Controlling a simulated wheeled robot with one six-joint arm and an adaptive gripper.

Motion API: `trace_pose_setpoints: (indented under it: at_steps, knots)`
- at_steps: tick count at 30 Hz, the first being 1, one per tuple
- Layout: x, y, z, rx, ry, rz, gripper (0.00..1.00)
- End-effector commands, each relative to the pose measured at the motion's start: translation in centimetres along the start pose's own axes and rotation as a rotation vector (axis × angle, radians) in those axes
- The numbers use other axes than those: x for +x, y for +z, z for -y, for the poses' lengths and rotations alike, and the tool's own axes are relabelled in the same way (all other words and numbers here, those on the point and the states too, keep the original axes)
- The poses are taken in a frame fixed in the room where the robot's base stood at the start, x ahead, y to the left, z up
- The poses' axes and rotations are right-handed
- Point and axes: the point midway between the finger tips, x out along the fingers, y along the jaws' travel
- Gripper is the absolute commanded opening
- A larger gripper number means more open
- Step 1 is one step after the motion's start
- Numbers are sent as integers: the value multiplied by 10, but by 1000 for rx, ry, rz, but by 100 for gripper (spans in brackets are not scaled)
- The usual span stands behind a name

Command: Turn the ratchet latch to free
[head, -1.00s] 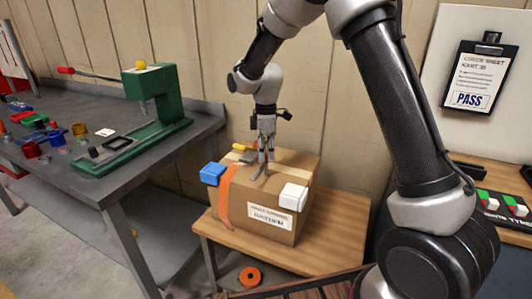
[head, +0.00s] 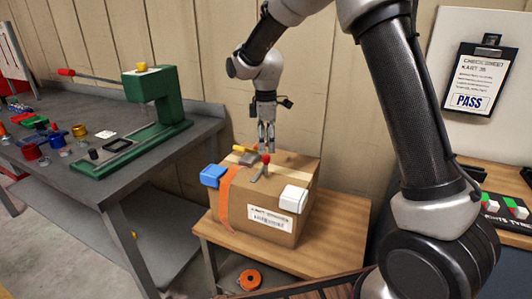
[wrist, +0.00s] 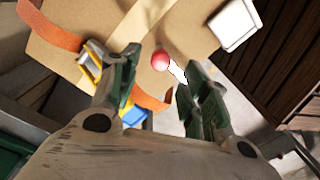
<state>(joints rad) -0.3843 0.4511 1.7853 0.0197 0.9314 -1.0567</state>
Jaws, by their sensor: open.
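A cardboard box (head: 262,195) carries an orange strap (head: 226,190) on its left part. A grey buckle-like piece (head: 248,158) with a yellow handle (head: 243,149) sits on the box top, by the strap; the yellow part also shows in the wrist view (wrist: 93,66). A small lever with a red knob (head: 266,158) stands beside it; the knob shows between my fingers in the wrist view (wrist: 161,60). Which of these is the ratchet latch I cannot tell for certain. My gripper (head: 267,148) is open, pointing down just above the red knob, and holds nothing.
Blue (head: 212,175) and white (head: 293,199) corner pieces sit on the box edges. The box stands on a wooden table (head: 340,235) near the wall. An orange roll (head: 250,279) lies below. A grey workbench (head: 100,175) with a green press (head: 155,95) is at left.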

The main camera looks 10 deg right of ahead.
Motion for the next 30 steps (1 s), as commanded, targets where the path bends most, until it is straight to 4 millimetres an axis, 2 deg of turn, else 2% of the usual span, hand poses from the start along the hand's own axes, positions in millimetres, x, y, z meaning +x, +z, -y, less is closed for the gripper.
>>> trace_pose_setpoints:
  at_steps: [3, 6, 12, 24, 28, 30]
  knots:
    - [-29, 0, -1, 0, 4, -2, 46]
    - [-48, 0, -1, 0, 3, -2, 46]
    - [-71, 0, 0, 0, 1, -1, 46]
    - [-74, 0, 0, 11, 0, 0, 46]
    - [-74, -1, -2, 111, 6, -3, 46]
    - [-67, 2, 3, 210, -2, 3, 46]
